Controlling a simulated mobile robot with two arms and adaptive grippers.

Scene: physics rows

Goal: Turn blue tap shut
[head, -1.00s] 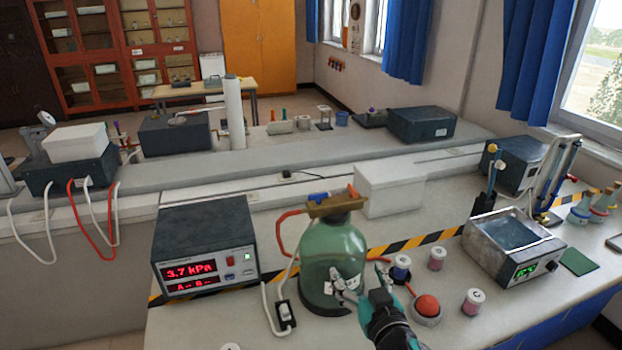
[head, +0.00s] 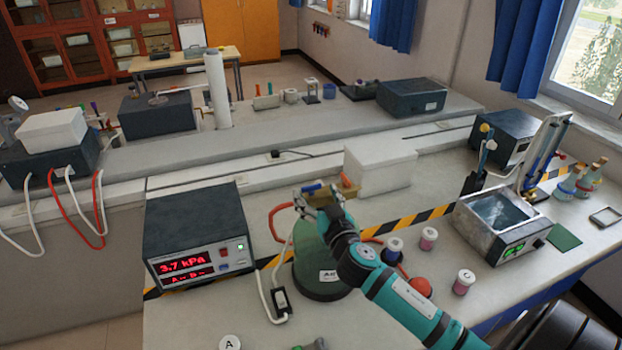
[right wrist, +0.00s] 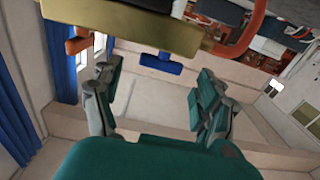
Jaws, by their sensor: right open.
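The blue tap (head: 312,187) is on the left part of a brass block (head: 348,190) on top of a green bottle (head: 310,262). In the right wrist view the blue tap handle (right wrist: 160,66) hangs under the brass block (right wrist: 130,32), between and beyond the fingers. My right gripper (head: 315,196) is open at the bottle's top, its fingers either side of the handle with gaps. An orange tap handle (right wrist: 80,44) sits further left there. A small grey-green piece at the head view's bottom edge may be my left gripper (head: 312,344).
The pressure meter (head: 200,236) reading 3.7 kPa stands left of the bottle. A white box (head: 380,170) is behind it. An orange hose (head: 274,220) runs beside the bottle.

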